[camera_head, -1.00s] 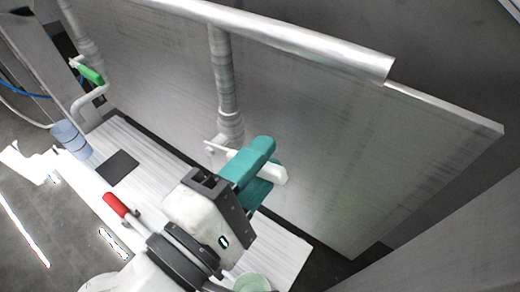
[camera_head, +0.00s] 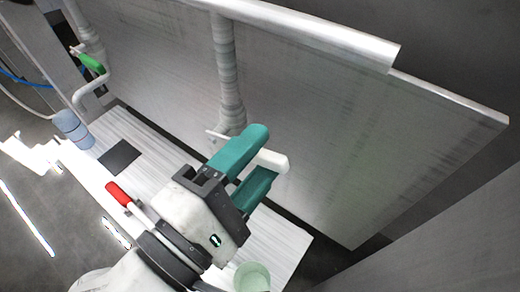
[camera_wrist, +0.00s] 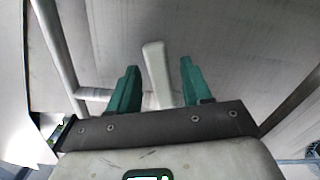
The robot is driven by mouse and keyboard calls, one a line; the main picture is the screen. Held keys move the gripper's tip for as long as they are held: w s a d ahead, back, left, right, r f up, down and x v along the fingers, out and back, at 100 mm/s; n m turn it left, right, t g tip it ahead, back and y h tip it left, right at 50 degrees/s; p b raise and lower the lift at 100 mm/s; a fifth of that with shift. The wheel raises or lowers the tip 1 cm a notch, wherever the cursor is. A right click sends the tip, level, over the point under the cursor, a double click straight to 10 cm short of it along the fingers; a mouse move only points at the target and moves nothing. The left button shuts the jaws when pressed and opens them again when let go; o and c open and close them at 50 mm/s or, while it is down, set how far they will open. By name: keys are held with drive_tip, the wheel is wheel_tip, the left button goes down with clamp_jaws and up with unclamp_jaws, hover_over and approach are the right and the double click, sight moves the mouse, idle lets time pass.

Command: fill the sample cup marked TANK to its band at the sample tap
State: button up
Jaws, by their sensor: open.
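My gripper (camera_head: 266,153) is open, its two teal fingers on either side of a white lever handle (camera_head: 279,162) on the tap at the foot of the middle pipe. In the wrist view the white handle (camera_wrist: 157,75) stands between the spread fingers (camera_wrist: 159,66), with a gap on both sides. A blue cup (camera_head: 72,128) with a darker band stands at the left end of the white board, near a green-handled tap (camera_head: 92,64) with a curved spout. A pale green cup (camera_head: 252,278) stands at the bottom, partly cut off. No TANK marking is readable on either cup.
The white slatted board (camera_head: 160,148) carries a dark square pad (camera_head: 120,157). A red-handled lever (camera_head: 118,194) lies left of my arm. A grey panel (camera_head: 340,150) with a thick rail (camera_head: 310,33) rises behind. Blue and white hoses lie at far left.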

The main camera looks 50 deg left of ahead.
drive_tip(key=v, duration=0.9)
drive_tip(key=shift+s+b, duration=0.3)
drive_tip(key=shift+b, duration=0.05)
idle(2.0)
drive_tip(key=p+x, duration=0.1)
drive_tip(key=x, duration=0.9)
drive_tip(key=shift+w+a+f, duration=0.1)
drive_tip(key=shift+w+a, duration=0.1)
drive_tip(key=shift+w, duration=0.15)
clamp_jaws()
idle(0.3)
